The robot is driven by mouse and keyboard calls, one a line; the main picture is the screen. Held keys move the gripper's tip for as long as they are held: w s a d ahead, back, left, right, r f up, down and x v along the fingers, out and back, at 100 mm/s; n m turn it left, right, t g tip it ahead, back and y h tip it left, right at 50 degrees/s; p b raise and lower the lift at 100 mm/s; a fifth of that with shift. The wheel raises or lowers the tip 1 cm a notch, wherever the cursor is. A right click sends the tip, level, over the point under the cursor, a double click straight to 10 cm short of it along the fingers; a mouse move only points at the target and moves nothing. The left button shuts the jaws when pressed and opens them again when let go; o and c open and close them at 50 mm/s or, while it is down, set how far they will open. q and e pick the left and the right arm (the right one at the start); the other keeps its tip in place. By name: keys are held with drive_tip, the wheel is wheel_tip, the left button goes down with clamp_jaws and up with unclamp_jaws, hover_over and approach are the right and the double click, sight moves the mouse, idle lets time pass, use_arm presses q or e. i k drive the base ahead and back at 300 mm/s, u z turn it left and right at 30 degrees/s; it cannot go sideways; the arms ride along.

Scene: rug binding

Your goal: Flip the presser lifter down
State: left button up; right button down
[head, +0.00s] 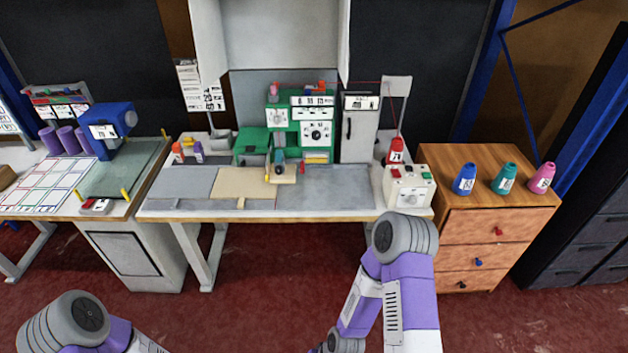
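The green binding machine (283,118) stands at the back middle of the workbench, with white dial panels (316,132) on its front. Its needle and presser area (279,160) is over a pale tan plate (243,183). A small red part (302,168) sticks up just right of that area; it may be the presser lifter, but it is too small to tell, and its position is unclear. Neither of my grippers shows. Only links of my arms are in view, at the lower left and lower right, in front of the bench and apart from the machine.
A white control box (408,188) stands at the bench's right end, near a red thread cone (395,151). A wooden drawer cabinet (490,220) holds blue, teal and pink cones. A blue machine (108,130) is on the left table. The bench front (330,188) is clear.

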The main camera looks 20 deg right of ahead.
sight(301, 162)
drive_tip(key=z, duration=0.65)
drive_tip(key=i, duration=1.5)
drive_tip(key=u, duration=0.6)
